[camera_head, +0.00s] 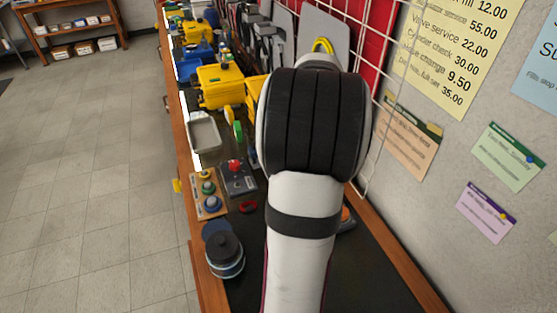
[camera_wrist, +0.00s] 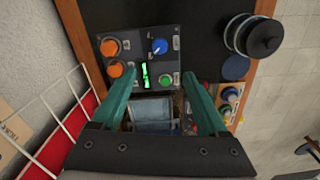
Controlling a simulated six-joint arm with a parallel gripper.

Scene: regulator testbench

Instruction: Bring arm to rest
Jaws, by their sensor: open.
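My arm (camera_head: 305,215) reaches forward over the bench in the head view, and its white and black links fill the middle. My gripper is hidden behind them there. In the wrist view my gripper (camera_wrist: 160,76) shows two teal fingers, spread apart with nothing held between them. A dark control panel (camera_wrist: 140,58) with orange knobs, a blue knob, a green button and a lit green display lies beyond the fingertips. I cannot tell how far the fingers are above it. A blue-grey item (camera_wrist: 152,112) shows between the fingers, partly hidden.
A dark round lidded pot (camera_head: 224,257) stands at the near left bench edge. A wire grid and wall (camera_head: 480,120) bound the right.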

